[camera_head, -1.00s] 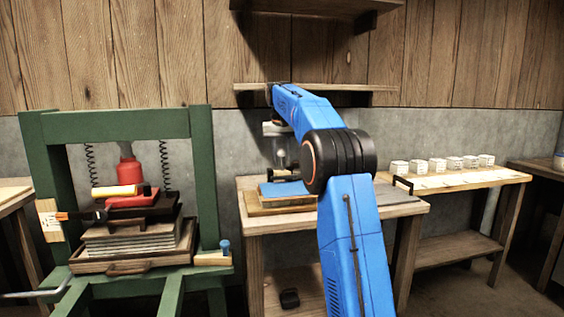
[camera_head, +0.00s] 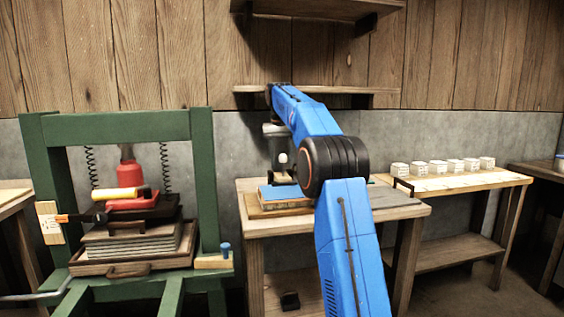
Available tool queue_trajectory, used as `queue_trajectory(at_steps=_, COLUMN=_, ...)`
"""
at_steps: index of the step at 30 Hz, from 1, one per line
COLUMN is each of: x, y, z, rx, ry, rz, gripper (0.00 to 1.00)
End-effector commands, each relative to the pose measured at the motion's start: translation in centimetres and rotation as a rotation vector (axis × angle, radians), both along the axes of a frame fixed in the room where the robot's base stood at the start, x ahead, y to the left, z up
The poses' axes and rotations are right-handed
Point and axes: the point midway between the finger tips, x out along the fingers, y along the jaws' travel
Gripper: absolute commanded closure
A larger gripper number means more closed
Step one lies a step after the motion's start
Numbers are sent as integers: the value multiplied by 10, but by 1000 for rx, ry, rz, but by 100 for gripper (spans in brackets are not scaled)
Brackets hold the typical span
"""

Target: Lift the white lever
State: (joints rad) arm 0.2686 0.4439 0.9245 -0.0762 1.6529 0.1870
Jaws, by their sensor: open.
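A pale round knob (camera_head: 283,158) shows close to my gripper (camera_head: 280,172), above the middle table. It may be the end of the white lever, but its shaft is hidden or too small to tell. My gripper hangs from the blue arm, open, pointing down just above a blue-topped wooden board (camera_head: 284,200). Whether the fingers touch the knob or the board cannot be told. A pale metal bar (camera_head: 38,297) sticks out at the lower left of the green press (camera_head: 204,180); it also looks like a lever, far from my gripper.
The press holds a red jack (camera_head: 130,173) over stacked sheets. The middle table (camera_head: 350,222) has a grey strip at its right. Small white blocks (camera_head: 435,168) line the right bench (camera_head: 460,183). A low wall shelf (camera_head: 330,91) is behind my arm.

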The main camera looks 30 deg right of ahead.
Motion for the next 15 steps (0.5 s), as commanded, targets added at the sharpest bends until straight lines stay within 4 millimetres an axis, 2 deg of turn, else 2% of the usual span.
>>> queue_trajectory(at_steps=15, x=-5, y=6, z=61, rx=-1, ry=-2, rz=0, gripper=54)
